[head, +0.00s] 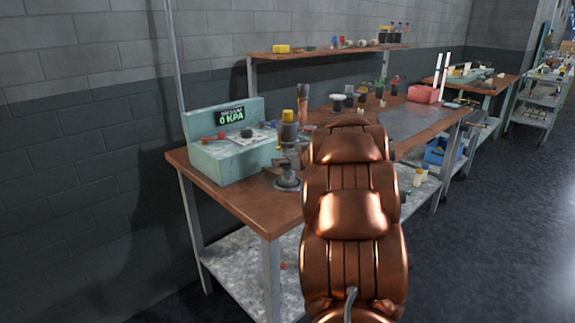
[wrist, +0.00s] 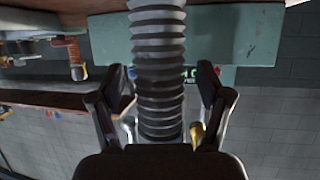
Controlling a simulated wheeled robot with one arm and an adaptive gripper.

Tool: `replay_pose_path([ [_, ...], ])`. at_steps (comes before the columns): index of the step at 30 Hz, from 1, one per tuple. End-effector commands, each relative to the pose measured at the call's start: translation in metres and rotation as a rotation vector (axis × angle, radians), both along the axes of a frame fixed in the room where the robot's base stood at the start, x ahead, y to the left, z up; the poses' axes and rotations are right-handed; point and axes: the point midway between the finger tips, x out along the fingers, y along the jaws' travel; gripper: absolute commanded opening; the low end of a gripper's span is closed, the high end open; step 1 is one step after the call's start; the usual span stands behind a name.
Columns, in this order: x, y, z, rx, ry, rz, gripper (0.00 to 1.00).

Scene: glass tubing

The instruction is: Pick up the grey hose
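The grey hose (wrist: 160,70) is a ribbed, bellows-like tube in the wrist view. My gripper (wrist: 165,82) is open, with one dark finger on each side of the hose. A gap shows between each finger and the ribs. The lower end of the hose is near the gripper's palm, and its upper end is out of the picture. In the head view my copper-coloured arm covers part of the bench, and I cannot make out the hose or the fingers clearly there.
A teal device with a lit display (head: 228,117) stands on the left end of the wooden workbench (head: 240,208). A yellow-topped cylinder (head: 288,130) stands beside it. A raised shelf (head: 330,53) with small items runs behind. Open floor (head: 490,220) lies to the right.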

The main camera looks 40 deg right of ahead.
Motion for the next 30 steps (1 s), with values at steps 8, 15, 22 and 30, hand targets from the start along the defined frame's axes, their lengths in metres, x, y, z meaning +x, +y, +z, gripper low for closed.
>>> replay_pose_path([
  [8,-0.0003,-0.0002,0.0,0.0,0.0,0.0,0.48],
  [15,-0.0003,-0.0002,0.0,0.0,0.0,0.0,0.23],
  [22,-0.0003,-0.0003,-0.0001,0.0,0.0,-0.001,0.0],
  [30,-0.0003,-0.0003,0.0008,-0.001,-0.001,-0.001,0.0],
])
